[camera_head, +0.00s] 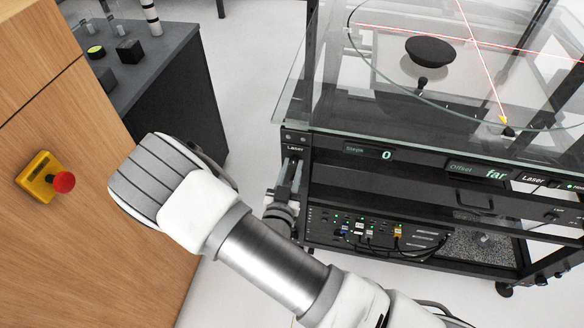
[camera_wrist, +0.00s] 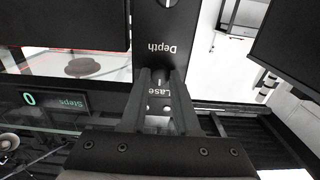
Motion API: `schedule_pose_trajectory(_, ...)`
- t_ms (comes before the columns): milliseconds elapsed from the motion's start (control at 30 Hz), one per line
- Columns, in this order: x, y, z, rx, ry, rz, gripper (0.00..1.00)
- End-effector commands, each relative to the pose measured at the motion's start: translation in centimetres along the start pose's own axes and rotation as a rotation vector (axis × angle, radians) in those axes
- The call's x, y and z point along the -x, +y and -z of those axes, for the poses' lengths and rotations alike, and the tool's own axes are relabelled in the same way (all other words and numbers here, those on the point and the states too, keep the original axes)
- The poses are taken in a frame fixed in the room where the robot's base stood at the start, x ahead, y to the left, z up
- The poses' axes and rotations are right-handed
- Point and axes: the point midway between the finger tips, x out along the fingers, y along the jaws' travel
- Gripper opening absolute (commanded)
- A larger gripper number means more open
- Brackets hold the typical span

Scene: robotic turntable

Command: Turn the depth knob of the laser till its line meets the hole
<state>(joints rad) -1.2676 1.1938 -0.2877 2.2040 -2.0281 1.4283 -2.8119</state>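My gripper (camera_head: 291,172) is at the rack's left front post, just under the word Laser. In the wrist view its two fingers (camera_wrist: 160,78) stand a little apart, one on each side of a dark knob (camera_wrist: 159,76) with a white tick. The upside-down word Depth (camera_wrist: 169,32) is beside that knob. I cannot tell whether the fingers press on it. I cannot make out the hole.
A black disc (camera_head: 430,51) shows at the glass-topped rack's back. The Steps display (camera_head: 386,155) reads 0. A second knob (camera_wrist: 168,3) sits past the Depth label. A wooden cabinet with a red button (camera_head: 64,182) and a dark side table (camera_head: 175,75) stand at the left.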

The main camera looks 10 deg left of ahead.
Motion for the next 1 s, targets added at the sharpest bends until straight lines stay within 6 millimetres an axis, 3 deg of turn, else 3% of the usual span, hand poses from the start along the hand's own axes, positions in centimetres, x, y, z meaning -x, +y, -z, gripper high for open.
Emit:
schedule_pose_trajectory(33, 0.01, -0.01, -0.01, 0.0, 0.0, 0.0, 0.15)
schedule_pose_trajectory(133, 0.02, -0.01, -0.01, 0.0, 0.0, 0.0, 0.0)
schedule_pose_trajectory(567, 0.04, -0.02, 0.11, -0.038, 0.0, 0.001, 0.0)
schedule_pose_trajectory(1000, 0.05, 0.02, 0.27, -0.353, -0.002, 0.0, 0.0)
